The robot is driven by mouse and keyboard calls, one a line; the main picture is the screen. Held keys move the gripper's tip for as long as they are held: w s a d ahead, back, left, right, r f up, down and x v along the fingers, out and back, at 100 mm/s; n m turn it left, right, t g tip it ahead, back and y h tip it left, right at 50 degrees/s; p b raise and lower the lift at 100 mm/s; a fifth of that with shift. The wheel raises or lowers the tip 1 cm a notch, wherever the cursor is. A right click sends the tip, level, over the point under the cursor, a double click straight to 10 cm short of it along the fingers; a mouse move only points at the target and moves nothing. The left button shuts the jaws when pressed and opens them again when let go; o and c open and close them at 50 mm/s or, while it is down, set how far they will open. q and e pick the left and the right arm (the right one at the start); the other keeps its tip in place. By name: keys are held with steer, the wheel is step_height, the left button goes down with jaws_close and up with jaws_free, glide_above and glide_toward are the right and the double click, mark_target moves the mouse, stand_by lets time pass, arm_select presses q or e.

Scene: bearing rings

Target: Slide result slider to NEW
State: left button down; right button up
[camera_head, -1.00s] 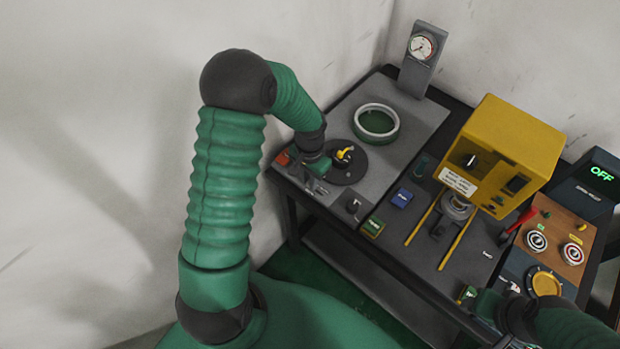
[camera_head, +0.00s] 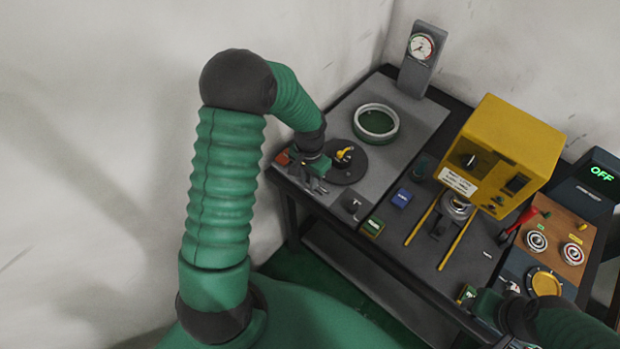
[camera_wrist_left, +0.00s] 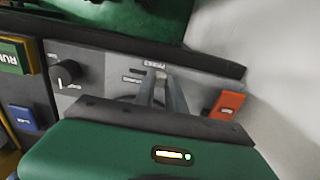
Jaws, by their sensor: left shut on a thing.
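My left gripper (camera_head: 318,184) is at the near left corner of the grey panel, beside a dark round disc with a yellow lever. In the left wrist view its two metal fingers (camera_wrist_left: 163,92) are close together over the panel, beside small printed labels (camera_wrist_left: 150,72) too blurred to read surely. They are shut on a small part, apparently the result slider's knob, which the fingers hide. The slider's exact position along its slot cannot be told. My right gripper (camera_head: 474,299) is at the lower right, partly cut off by its arm; its jaws are unclear.
An orange-red block (camera_wrist_left: 229,104) is right of the fingers in the wrist view; a black knob (camera_wrist_left: 66,73) is on the left. The head view shows a pale ring (camera_head: 377,121), a yellow machine (camera_head: 508,150) and a gauge stand (camera_head: 418,65).

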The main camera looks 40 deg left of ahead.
arm_select(q)
steer(key=shift+d+r, duration=0.1)
stand_by(0.4)
steer(key=shift+d+p, duration=0.35)
steer(key=shift+d, duration=0.15)
steer(key=c, duration=1.4)
jaws_free()
steer(key=shift+o, duration=0.2)
step_height(320, 180, up, 17)
steer(key=shift+f, duration=0.2)
